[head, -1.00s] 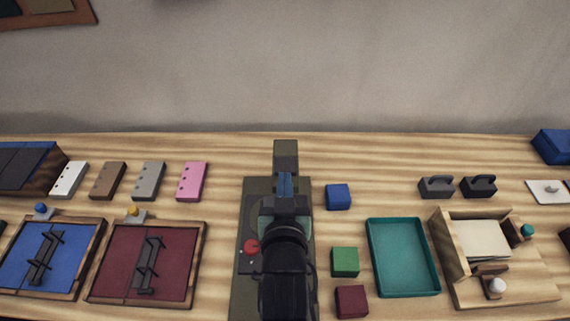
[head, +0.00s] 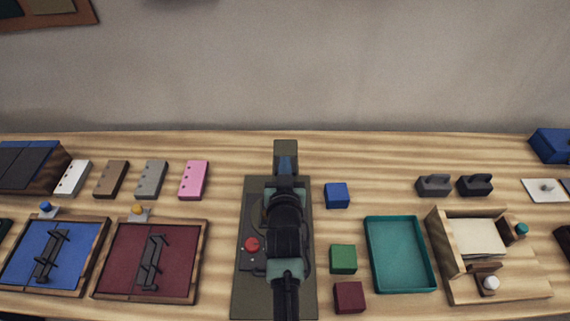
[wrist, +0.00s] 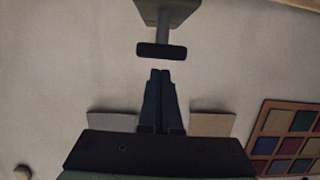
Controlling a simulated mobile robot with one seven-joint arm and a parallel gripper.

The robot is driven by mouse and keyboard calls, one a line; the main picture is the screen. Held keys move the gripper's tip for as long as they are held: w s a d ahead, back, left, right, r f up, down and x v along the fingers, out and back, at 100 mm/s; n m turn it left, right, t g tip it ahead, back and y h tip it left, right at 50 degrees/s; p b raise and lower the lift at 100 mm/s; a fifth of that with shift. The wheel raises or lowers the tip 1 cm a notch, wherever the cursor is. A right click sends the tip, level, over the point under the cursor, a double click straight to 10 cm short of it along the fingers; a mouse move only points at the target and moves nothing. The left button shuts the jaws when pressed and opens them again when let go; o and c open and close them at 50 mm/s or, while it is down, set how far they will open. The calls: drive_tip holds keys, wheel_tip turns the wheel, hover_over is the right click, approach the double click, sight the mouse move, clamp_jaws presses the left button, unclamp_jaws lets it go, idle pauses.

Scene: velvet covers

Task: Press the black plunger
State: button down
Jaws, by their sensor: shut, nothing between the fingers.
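The black plunger (wrist: 161,51) shows in the wrist view as a dark bar on a grey shaft, which runs up to an olive block (wrist: 167,10). My gripper (wrist: 161,72) is shut and empty, its dark fingertips together just below the plunger in that picture, with a small gap between. In the head view my gripper (head: 287,163) is over the upper part of an olive stand (head: 286,145) on an olive base plate (head: 247,295). My arm hides the middle of the stand, and I cannot make out the plunger there.
A red knob (head: 251,244) is on the plate's left side. Blue (head: 337,195), green (head: 343,258) and dark red (head: 349,296) cubes stand to the right, beside a teal tray (head: 375,270). A maroon-bottomed tray (head: 120,255) lies left. Bare wood lies around the stand's top.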

drive_tip(key=shift+f, duration=0.35)
wheel_tip(320, 180, down, 4)
drive_tip(key=b, duration=0.3)
drive_tip(key=shift+r, duration=0.1)
drive_tip(key=shift+s, duration=0.1)
drive_tip(key=shift+r, duration=0.35)
drive_tip(key=r+p, duration=0.2)
drive_tip(key=r, duration=0.1)
drive_tip(key=shift+w+r, duration=0.2)
drive_tip(key=shift+r, duration=0.05)
drive_tip(key=b+v, duration=0.1)
drive_tip(key=v, duration=0.9)
drive_tip(key=shift+s+r, duration=0.1)
drive_tip(key=shift+r, duration=0.05)
